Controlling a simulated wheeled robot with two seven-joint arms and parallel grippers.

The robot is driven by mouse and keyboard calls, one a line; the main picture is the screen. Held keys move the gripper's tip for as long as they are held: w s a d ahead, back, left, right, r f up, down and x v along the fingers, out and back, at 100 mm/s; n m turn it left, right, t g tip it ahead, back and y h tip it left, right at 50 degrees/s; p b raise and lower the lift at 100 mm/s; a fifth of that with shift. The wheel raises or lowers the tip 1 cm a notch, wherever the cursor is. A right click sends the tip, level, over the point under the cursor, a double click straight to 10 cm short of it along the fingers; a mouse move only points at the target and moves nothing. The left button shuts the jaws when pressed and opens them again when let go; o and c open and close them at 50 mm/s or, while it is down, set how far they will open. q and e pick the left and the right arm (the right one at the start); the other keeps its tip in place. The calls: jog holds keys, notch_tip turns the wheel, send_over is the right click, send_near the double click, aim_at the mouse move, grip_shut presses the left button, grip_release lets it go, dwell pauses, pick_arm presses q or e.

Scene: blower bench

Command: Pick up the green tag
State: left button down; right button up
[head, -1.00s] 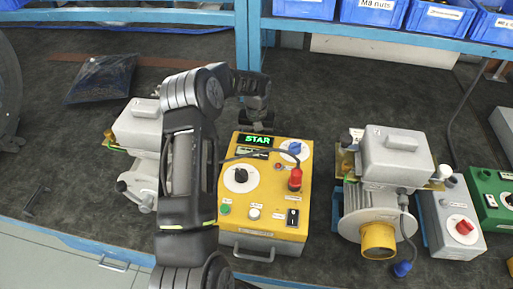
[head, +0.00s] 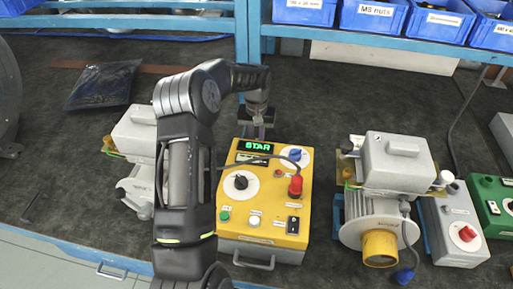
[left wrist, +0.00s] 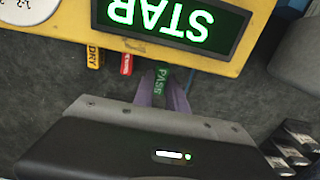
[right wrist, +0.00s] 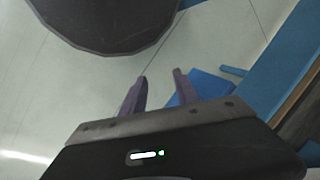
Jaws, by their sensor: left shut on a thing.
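The green tag (left wrist: 161,84), marked PASS, is in the left wrist view by the back edge of the yellow tester (left wrist: 205,59). My left gripper (left wrist: 163,92) is shut on it, with a purple finger on each side. I cannot tell whether the tag touches the tester. In the head view my left gripper (head: 257,121) is just behind the tester (head: 270,185), and the tag cannot be made out. My right gripper (right wrist: 160,78) is open and empty, with pale floor behind it; it is not in the head view.
A red tag (left wrist: 126,64) and a yellow DRY tag (left wrist: 94,57) sit beside the green tag. The tester's lit display (head: 256,146) is close to my left gripper. A grey motor (head: 393,165) stands to the right. Blue bins (head: 372,18) line the back shelf.

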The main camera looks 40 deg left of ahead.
pick_arm(q)
notch_tip(320, 180, up, 13)
jog(key=b, duration=0.1)
jog(key=shift+r, duration=0.15)
dwell(0.6)
